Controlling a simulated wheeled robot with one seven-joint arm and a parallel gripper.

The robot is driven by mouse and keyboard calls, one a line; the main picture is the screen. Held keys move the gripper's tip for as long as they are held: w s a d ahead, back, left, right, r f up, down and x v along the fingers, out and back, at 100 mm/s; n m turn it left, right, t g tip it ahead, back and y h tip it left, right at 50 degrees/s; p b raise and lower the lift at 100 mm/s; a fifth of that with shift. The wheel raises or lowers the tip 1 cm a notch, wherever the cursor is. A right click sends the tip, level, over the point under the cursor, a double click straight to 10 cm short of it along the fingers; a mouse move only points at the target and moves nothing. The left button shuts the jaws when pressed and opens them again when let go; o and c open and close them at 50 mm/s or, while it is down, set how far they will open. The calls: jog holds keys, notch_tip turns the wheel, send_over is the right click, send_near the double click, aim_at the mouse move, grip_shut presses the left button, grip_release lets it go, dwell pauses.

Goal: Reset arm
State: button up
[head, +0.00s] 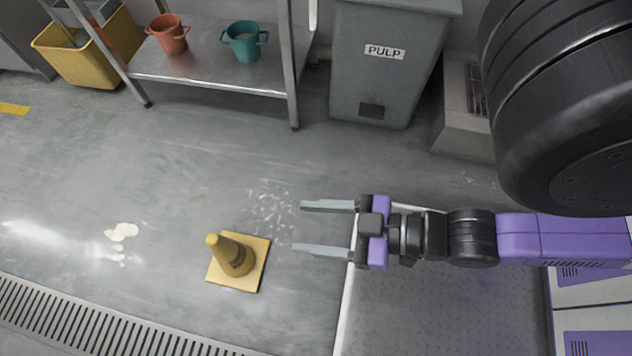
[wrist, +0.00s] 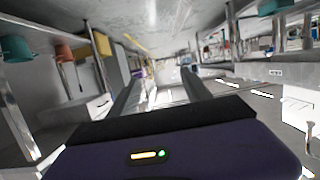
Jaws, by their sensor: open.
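My gripper (head: 326,227) is open and empty in the head view. Its two grey fingers point left, held apart with nothing between them. My purple and black arm reaches in from the right, over a grey textured plate (head: 440,315). In the wrist view my gripper (wrist: 160,88) shows its two fingers apart, pointing away over a bright, blurred room. No object touches the fingers.
A yellow cone (head: 232,256) stands on the floor left of my gripper. A metal shelf (head: 210,75) holds an orange pot (head: 168,36) and a teal pot (head: 245,44). A grey PULP bin (head: 385,75) stands behind. A floor grate (head: 90,320) runs along lower left.

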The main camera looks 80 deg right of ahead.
jog(key=r, duration=0.3)
jog(key=shift+s+a+h, duration=0.2)
jog(key=shift+s+h, duration=0.1)
notch_tip(320, 180, up, 29)
jog(key=p, duration=2.9)
